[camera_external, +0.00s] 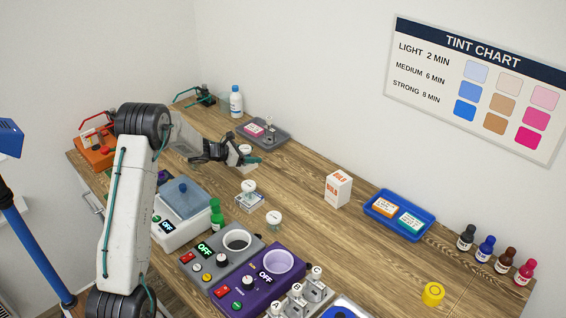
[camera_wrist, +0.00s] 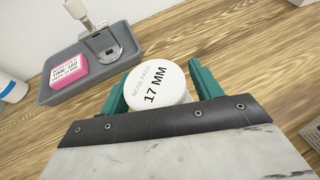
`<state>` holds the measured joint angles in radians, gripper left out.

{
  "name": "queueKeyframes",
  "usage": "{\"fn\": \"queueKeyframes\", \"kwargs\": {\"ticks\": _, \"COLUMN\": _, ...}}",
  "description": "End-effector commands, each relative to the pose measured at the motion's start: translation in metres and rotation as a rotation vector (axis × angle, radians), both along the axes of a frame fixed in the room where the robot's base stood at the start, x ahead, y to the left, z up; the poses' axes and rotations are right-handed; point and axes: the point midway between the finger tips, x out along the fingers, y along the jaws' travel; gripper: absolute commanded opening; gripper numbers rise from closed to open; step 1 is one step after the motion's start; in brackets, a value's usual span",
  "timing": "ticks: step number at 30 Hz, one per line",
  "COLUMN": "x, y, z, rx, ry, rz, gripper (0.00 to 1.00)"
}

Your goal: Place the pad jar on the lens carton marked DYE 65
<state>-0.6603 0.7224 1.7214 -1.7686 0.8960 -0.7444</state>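The pad jar (camera_wrist: 157,88) has a round white lid reading NOSE PADS 17 MM; its body is mostly hidden. My gripper (camera_wrist: 160,85) has its teal fingers on both sides of the jar, close against it. In the external view my gripper (camera_external: 247,159) and this jar (camera_external: 245,149) are in front of the grey tray. Lens cartons show: a pink one (camera_wrist: 67,71) in the tray, an orange one (camera_external: 384,206) and a teal one (camera_external: 411,220) in a blue tray, and a pale one (camera_external: 250,204) on the table. I cannot read DYE 65 on any.
The grey tray (camera_wrist: 52,98) also holds a small metal device (camera_wrist: 104,42). Two more white-lidded jars (camera_external: 248,187) (camera_external: 274,218) stand near the pale carton. A white box (camera_external: 338,189) stands mid-table. The blue tray (camera_external: 372,214) is at right, with free wood between. Tint machines (camera_external: 262,285) fill the front.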

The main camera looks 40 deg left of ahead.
Motion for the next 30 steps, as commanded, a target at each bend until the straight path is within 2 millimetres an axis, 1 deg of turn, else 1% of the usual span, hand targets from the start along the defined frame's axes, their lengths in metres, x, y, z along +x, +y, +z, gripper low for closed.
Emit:
{"fn": "queueKeyframes", "kwargs": {"ticks": 5, "x": 0.000, "y": 0.000, "z": 0.001, "rx": 0.000, "ry": 0.000, "rz": 0.000, "gripper": 0.64}}
{"fn": "queueKeyframes", "kwargs": {"ticks": 7, "x": 0.000, "y": 0.000, "z": 0.004, "rx": 0.001, "ry": -0.001, "rz": 0.000, "gripper": 0.64}}
{"fn": "queueKeyframes", "kwargs": {"ticks": 8, "x": -0.002, "y": 0.001, "z": 0.005, "rx": 0.000, "ry": -0.001, "rz": 0.001, "gripper": 0.64}}
{"fn": "queueKeyframes", "kwargs": {"ticks": 11, "x": -0.015, "y": 0.006, "z": 0.010, "rx": 0.001, "ry": 0.000, "rz": 0.003, "gripper": 0.64}}
{"fn": "queueKeyframes", "kwargs": {"ticks": 21, "x": -0.078, "y": 0.027, "z": 0.037, "rx": 0.000, "ry": 0.000, "rz": 0.003, "gripper": 0.64}}
{"fn": "queueKeyframes", "kwargs": {"ticks": 25, "x": -0.095, "y": 0.032, "z": 0.044, "rx": -0.001, "ry": 0.000, "rz": 0.001, "gripper": 0.64}}
{"fn": "queueKeyframes", "kwargs": {"ticks": 30, "x": -0.105, "y": 0.034, "z": 0.049, "rx": -0.001, "ry": 0.000, "rz": 0.000, "gripper": 0.64}}
